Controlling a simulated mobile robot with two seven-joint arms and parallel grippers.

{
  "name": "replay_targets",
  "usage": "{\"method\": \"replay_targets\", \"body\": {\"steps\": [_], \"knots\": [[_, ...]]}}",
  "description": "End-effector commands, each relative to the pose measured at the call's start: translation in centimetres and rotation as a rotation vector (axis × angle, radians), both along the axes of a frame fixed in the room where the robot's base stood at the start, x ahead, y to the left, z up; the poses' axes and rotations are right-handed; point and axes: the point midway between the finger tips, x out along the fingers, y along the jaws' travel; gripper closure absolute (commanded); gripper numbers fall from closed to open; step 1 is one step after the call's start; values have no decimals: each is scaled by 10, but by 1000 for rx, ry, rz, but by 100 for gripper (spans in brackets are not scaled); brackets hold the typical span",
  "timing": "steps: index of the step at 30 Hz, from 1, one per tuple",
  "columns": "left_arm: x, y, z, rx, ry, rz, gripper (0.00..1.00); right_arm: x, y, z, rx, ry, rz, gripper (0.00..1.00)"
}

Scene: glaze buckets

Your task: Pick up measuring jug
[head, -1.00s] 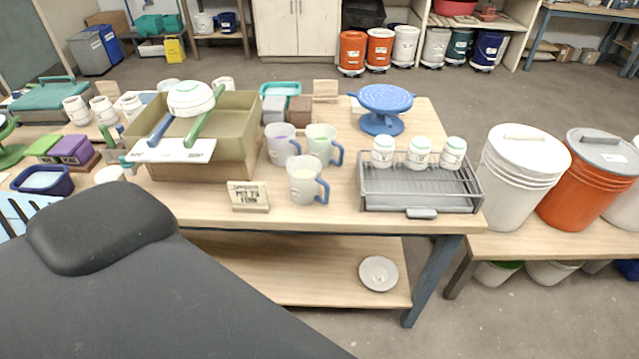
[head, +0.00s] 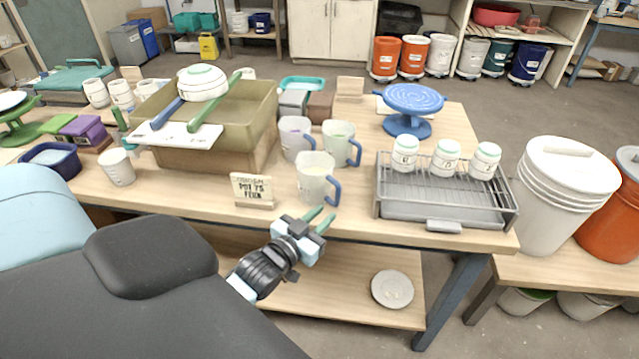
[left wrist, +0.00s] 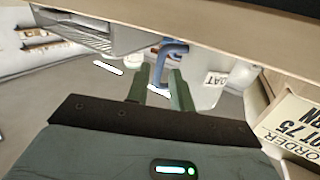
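Three translucent measuring jugs with blue handles stand on the table. The front jug (head: 316,178) is nearest the table's front edge, its handle at its right. The other two jugs (head: 296,138) (head: 340,143) stand just behind it. My left gripper (head: 319,220) is open and empty, in front of the table edge and just below the front jug in the head view. In the left wrist view its green fingers (left wrist: 161,85) are apart, with a blue jug handle (left wrist: 172,50) beyond them. My right gripper is in neither view now.
An order sign (head: 252,190) stands left of the front jug. A wire rack (head: 445,205) with three white jars is to the right, and an olive tub (head: 250,110) is behind left. A blue turntable (head: 412,98) stands at the back.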

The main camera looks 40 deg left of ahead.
Motion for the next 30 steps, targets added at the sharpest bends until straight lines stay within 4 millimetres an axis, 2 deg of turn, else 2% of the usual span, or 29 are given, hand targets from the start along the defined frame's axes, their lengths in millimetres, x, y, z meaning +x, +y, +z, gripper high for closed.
{"method": "replay_targets", "body": {"steps": [5, 10, 17, 23, 30], "knots": [[9, 6, 11, 1, -35, 7, 77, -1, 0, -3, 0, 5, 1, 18], [13, 6, 12, 1, -36, 6, 77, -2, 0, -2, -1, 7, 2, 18], [34, 6, 12, 1, -35, 6, 77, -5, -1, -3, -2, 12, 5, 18], [39, 6, 12, 1, -33, 7, 77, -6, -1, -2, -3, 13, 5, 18], [72, 4, 15, 0, -36, 6, 77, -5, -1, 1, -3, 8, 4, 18]]}}
